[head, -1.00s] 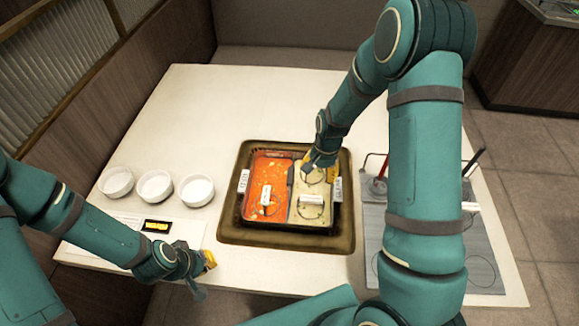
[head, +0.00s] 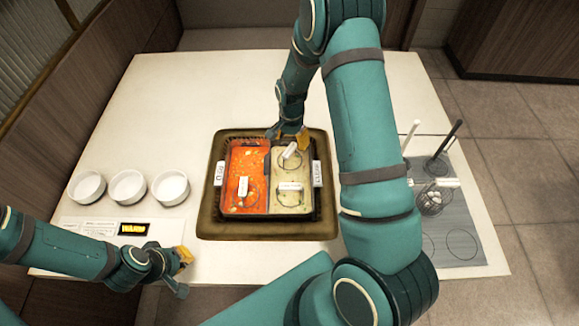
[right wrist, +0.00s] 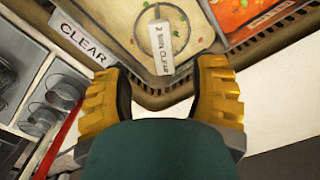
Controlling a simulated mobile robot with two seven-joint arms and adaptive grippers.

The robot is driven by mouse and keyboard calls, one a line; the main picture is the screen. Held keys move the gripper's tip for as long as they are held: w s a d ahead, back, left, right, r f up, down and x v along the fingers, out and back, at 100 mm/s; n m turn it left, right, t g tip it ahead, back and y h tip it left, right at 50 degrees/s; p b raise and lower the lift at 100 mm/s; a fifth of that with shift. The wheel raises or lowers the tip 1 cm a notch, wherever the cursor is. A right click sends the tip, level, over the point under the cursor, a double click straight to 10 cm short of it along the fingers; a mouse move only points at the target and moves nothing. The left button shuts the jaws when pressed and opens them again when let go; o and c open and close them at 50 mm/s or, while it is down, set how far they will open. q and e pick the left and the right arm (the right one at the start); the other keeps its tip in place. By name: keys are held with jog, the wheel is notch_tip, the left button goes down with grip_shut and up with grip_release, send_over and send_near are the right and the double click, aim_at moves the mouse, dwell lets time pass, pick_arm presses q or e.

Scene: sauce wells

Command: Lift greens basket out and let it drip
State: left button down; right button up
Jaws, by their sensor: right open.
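A split pot sits in the table, with red broth (head: 262,165) on the left and pale broth (head: 300,172) on the right. The pale side holds two round wire baskets, one at the back with a white tag (head: 291,150) and one at the front with a white tag (head: 290,187). I cannot tell which is the greens basket. My right gripper (head: 289,134) is at the pot's back edge, by the back tag.
The red side holds a tagged basket (head: 243,187). Three white bowls (head: 128,187) stand on the left. A grey board (head: 455,225) with a wire basket (head: 431,201) and upright handles is on the right. A "CLEAR" label (right wrist: 82,38) is on the pot rim.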

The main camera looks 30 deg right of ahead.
aim_at(290, 149)
jog(key=shift+w+a+f, duration=0.1)
jog(key=shift+f, duration=1.3)
jog(key=shift+a+f, duration=0.1)
jog(key=shift+f, duration=1.25)
grip_shut()
